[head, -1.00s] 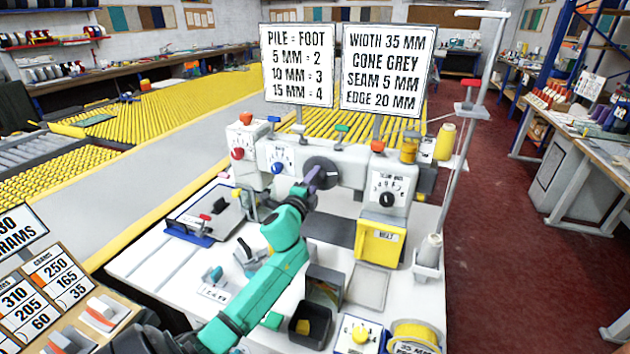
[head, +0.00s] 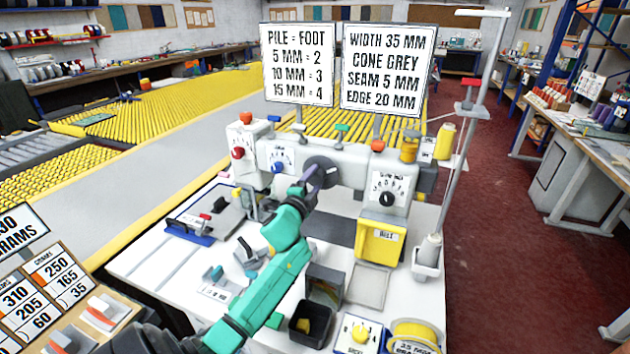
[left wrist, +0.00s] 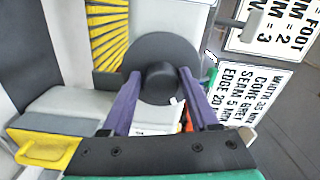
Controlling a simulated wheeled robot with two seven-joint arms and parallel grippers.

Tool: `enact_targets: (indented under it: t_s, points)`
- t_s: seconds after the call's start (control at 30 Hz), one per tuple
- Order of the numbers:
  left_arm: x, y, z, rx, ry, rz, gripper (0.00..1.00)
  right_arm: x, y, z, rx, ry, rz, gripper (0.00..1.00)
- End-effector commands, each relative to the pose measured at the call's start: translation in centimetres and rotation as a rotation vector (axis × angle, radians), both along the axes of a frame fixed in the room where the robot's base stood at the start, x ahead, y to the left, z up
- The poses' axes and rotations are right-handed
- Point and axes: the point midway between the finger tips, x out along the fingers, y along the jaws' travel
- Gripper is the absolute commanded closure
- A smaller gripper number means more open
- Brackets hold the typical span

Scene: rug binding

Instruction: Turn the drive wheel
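The drive wheel (head: 322,164) is a dark grey disc with a round central hub on the front of the white sewing machine (head: 345,163). In the left wrist view the disc (left wrist: 158,50) faces me, with its hub (left wrist: 160,82) in the middle. My left gripper (head: 318,178) is at the wheel. Its purple fingers (left wrist: 160,75) are apart, one on each side of the hub, overlapping the disc in the picture. Gaps show between the fingers and the hub. Whether the fingertips touch the disc face I cannot tell. My right gripper is not in view.
Blue (head: 283,160) and black (head: 387,198) dials flank the wheel. A yellow box (head: 380,243) sits below right. Two sign boards (head: 298,62) stand above the machine. A tall thread stand (head: 468,150) rises at the right. Small bins and tools lie on the white table (head: 150,262).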

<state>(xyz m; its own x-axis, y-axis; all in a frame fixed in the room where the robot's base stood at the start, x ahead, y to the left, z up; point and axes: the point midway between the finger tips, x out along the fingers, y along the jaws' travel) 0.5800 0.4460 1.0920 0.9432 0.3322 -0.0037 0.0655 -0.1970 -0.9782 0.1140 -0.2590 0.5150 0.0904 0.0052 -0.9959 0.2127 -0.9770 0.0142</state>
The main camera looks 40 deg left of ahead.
Motion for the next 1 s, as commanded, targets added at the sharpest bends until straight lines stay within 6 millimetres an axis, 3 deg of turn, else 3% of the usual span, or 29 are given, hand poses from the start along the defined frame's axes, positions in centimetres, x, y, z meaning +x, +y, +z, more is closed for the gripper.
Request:
enact_targets:
  t_s: [0.47, 0.57, 0.9, 1.0]
  points:
    - [-0.7, -0.3, 0.0, 0.002, -0.002, -0.003, 0.2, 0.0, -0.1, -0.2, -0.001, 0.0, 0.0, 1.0]
    - [-2.2, -0.9, -0.2, 0.002, 0.0, -0.003, 0.2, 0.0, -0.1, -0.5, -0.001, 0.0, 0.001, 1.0]
    - [-11.1, -3.9, -0.4, -0.001, 0.001, -0.002, 0.2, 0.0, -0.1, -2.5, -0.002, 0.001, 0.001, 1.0]
    - [-12.9, -4.5, -0.3, -0.002, 0.001, -0.001, 0.2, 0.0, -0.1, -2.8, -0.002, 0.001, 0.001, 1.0]
